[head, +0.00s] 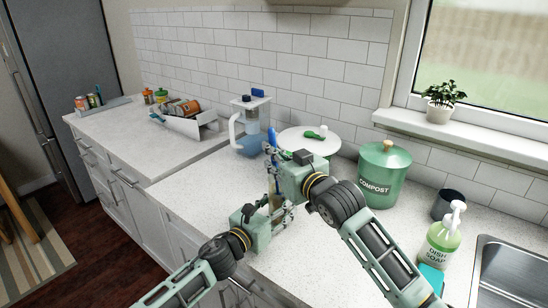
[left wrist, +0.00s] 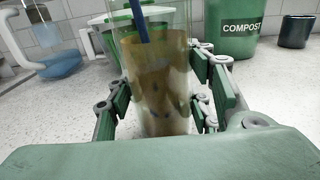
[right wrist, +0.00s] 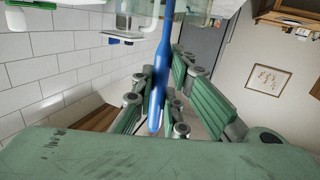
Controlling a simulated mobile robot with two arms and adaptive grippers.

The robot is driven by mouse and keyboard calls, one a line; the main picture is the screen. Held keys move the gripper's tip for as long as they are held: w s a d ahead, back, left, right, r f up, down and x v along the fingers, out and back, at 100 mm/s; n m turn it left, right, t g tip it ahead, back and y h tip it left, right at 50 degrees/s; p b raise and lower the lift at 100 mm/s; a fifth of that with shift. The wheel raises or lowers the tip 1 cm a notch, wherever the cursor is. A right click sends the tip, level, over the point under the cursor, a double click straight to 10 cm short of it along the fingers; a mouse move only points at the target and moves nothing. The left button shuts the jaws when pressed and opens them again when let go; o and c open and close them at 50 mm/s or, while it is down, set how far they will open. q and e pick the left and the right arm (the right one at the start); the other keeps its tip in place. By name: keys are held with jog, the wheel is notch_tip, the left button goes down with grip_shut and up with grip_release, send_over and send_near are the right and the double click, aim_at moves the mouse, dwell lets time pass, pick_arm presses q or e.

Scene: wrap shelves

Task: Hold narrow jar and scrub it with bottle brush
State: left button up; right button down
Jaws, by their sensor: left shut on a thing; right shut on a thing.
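The narrow jar (left wrist: 155,75) is a tall clear glass with brownish grime on its wall, upright in the left wrist view. My left gripper (left wrist: 160,100) is shut around its sides. In the head view my left gripper (head: 278,215) is low over the counter. The bottle brush has a blue handle (right wrist: 162,65), and my right gripper (right wrist: 155,95) is shut on it. In the head view my right gripper (head: 275,160) is just above the left one. The blue shaft (left wrist: 140,22) shows at the jar's upper part, apparently inside; the brush head is unclear.
A green compost bin (head: 381,170), dark cup (head: 447,205), soap bottle (head: 440,240) and sink (head: 505,275) are at right. Counter (head: 195,185) at left is clear.

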jog(key=shift+d, duration=0.1)
jog(key=shift+s+d, duration=0.25)
jog(key=shift+d, duration=0.1)
jog(key=shift+r, duration=3)
jog(key=shift+f, duration=3)
jog(key=shift+w+a, duration=0.1)
jog(key=shift+a, duration=0.05)
jog(key=shift+w+a, duration=0.15)
jog(key=shift+a, duration=0.2)
jog(key=shift+w, duration=0.15)
